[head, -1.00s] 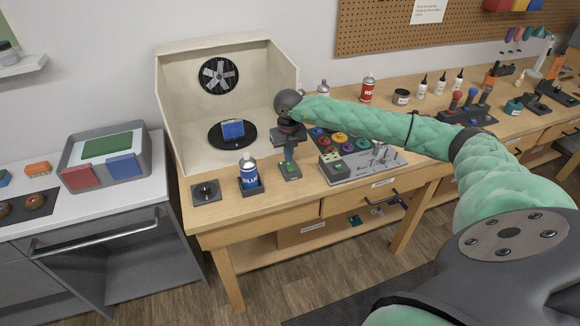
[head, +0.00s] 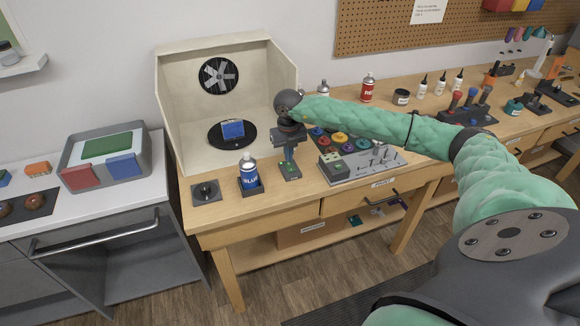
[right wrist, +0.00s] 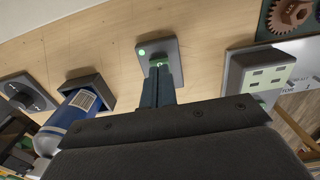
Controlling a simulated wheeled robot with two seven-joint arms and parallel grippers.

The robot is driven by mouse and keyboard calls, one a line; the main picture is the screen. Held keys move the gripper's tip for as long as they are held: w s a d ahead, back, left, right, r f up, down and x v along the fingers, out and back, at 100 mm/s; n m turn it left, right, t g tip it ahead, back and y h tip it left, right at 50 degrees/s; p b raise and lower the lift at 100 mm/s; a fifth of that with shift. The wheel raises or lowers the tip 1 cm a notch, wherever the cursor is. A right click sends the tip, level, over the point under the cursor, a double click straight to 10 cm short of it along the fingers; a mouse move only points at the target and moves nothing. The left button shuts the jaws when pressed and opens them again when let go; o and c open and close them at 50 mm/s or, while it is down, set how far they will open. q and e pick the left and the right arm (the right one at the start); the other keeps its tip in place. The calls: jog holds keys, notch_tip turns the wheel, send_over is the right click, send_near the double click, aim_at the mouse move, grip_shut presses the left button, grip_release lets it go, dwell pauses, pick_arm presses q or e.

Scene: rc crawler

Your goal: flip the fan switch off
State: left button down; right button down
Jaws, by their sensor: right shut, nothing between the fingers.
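The fan switch (head: 291,172) is a small grey plate on the bench in front of the spray booth, with a green part showing. In the right wrist view the switch plate (right wrist: 150,45) has a lit green dot and a green piece at the fingertips. My right gripper (head: 289,156) points down over the switch, shut and empty. Its fingertips (right wrist: 161,70) reach the plate's near part and hide some of it; I cannot tell whether they touch. The fan (head: 219,76) is round and black in the booth's back wall. My left gripper is out of view.
A blue spray can (head: 249,171) in a dark holder and a dial on a plate (head: 206,193) are left of the switch. A blue block (head: 233,129) sits on the booth's turntable.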

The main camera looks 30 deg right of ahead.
aim_at(289, 164)
jog(key=shift+f+b, duration=0.7)
jog(key=shift+f, duration=0.2)
dwell(0.6)
jog(key=shift+r+p, duration=0.85)
jog(key=shift+r, duration=2.7)
jog(key=shift+f, duration=0.1)
